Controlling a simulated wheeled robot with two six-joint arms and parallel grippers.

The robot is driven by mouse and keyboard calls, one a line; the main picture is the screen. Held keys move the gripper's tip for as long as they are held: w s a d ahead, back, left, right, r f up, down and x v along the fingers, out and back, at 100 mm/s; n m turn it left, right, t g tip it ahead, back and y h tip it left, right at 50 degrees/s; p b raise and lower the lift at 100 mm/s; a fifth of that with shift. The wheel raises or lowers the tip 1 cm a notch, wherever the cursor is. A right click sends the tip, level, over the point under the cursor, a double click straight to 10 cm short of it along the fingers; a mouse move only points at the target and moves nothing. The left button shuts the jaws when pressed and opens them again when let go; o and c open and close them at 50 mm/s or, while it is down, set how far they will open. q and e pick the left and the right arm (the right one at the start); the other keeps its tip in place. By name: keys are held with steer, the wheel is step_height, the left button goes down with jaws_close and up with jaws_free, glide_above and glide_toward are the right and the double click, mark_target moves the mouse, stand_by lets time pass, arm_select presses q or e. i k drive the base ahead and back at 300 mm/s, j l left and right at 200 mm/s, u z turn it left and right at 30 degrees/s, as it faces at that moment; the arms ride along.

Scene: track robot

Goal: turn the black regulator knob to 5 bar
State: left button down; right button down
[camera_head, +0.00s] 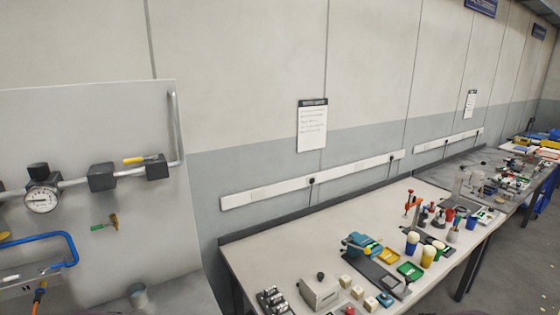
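The black regulator knob (38,170) sits on top of the regulator on the grey panel at the left of the head view. A round white pressure gauge (42,200) is mounted just below the knob. Its needle and numbers are too small to read. Neither of my grippers shows in this view, and nothing touches the knob.
A metal pipe (75,182) runs right from the regulator through two black blocks, one with a yellow lever (141,159). A blue hose (45,236) bends below the gauge. A bench (262,257) with many small objects fills the right. The panel (80,120) above the knob is bare.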

mark_target(40, 172)
steer(key=u, duration=1.4)
